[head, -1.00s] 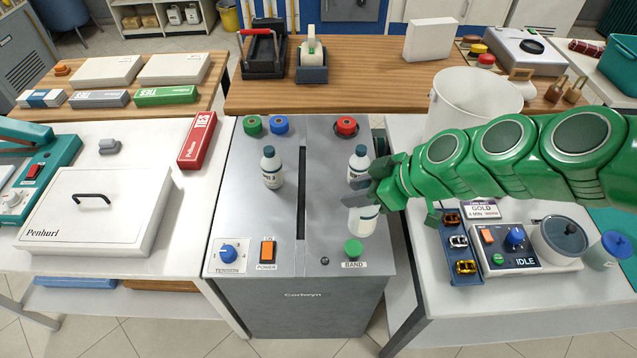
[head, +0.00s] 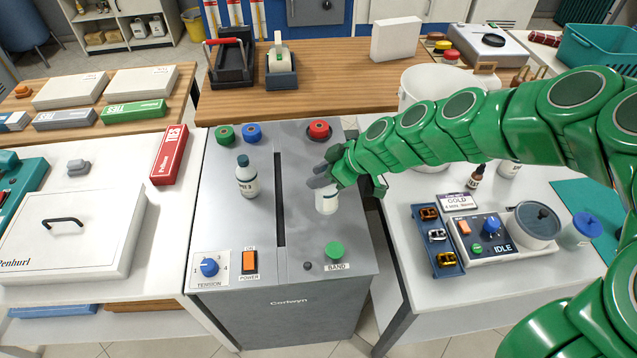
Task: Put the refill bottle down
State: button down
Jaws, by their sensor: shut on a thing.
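A refill bottle (head: 327,202), white with its upper part hidden, is held in my gripper (head: 326,178). My gripper is shut on it, its grey fingers across the bottle's upper part. The bottle is over the right half of the grey machine top (head: 302,222), right of the dark slot and behind the green BAND knob (head: 335,250). I cannot tell whether its base touches the top. A similar white bottle (head: 247,180) with a dark cap stands upright left of the slot.
Green (head: 225,134), blue (head: 252,132) and red (head: 319,130) spools sit along the machine's back. A tension dial (head: 209,267) and orange power switch (head: 249,262) are at the front. A white bin (head: 415,92), brown bottle (head: 476,177) and white bottle (head: 508,168) stand to the right.

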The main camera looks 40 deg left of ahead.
jog(key=shift+w+a+f, duration=0.2)
jog(key=shift+a+f, duration=0.05)
jog(key=shift+f, duration=0.6)
jog(key=shift+w+a+f, duration=0.15)
jog(key=shift+a+f, duration=0.05)
jog(key=shift+f, duration=0.65)
jog(key=shift+w+a+f, duration=0.2)
jog(key=shift+a+f, duration=0.05)
jog(key=shift+f, duration=0.6)
jog(key=shift+f, duration=0.1)
jog(key=c, duration=0.8)
grip_release()
jog(key=v, duration=1.2)
